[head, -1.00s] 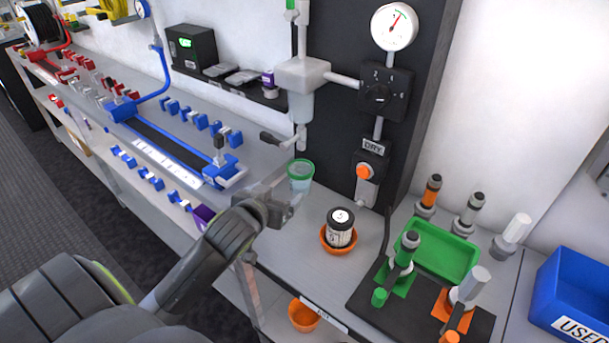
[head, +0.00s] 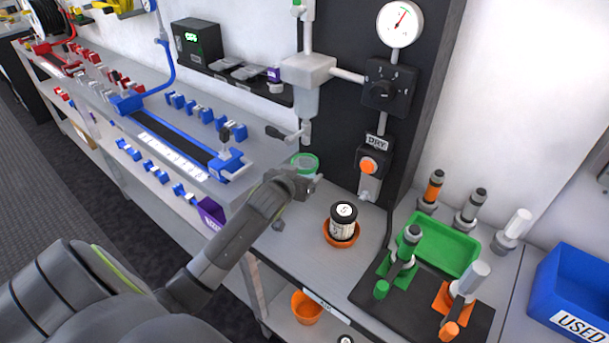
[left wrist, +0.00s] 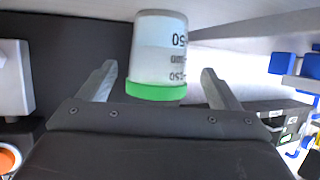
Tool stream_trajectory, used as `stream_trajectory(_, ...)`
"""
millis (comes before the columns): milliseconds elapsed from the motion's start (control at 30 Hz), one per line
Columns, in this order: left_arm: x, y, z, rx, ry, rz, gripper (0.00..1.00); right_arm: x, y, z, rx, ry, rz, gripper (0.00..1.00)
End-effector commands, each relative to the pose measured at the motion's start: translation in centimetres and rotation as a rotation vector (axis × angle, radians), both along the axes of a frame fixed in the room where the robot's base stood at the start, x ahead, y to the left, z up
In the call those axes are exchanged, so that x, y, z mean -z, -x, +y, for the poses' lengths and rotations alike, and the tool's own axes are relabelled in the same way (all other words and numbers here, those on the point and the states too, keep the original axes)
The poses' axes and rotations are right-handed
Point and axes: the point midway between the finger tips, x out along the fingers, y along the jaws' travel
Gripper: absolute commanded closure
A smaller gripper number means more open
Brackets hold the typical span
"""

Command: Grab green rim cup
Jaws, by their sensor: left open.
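The green rim cup (head: 305,163) is a clear cup standing under the dispenser nozzle on the bench. In the head view its lower part is hidden behind my left gripper (head: 302,186). In the left wrist view the cup (left wrist: 160,50) appears upside down, with its green rim low in the picture and dark volume marks on its wall. My left gripper (left wrist: 158,88) is open, and the cup shows between its two fingers with a gap on each side. My right gripper is not in view.
The dispenser (head: 308,85) hangs above the cup. A green tray (head: 440,246) and a blue bin (head: 578,300) stand further right. Blue clips and a rail fill the left bench.

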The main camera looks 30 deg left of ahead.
Motion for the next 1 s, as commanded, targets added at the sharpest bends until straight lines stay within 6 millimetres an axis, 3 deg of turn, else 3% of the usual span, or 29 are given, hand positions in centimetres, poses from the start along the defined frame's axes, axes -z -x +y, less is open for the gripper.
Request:
stream_trajectory(300, 1.6, -3.1, 0.4, 0.000, 0.000, 0.001, 0.15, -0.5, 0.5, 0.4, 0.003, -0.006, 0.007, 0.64)
stream_trajectory(667, 1.9, -3.6, 0.5, 0.000, 0.000, 0.000, 0.15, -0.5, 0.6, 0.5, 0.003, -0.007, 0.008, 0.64)
stream_trajectory(1000, 1.9, -3.6, 0.5, 0.000, -0.001, 0.001, 0.60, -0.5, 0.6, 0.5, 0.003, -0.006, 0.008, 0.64)
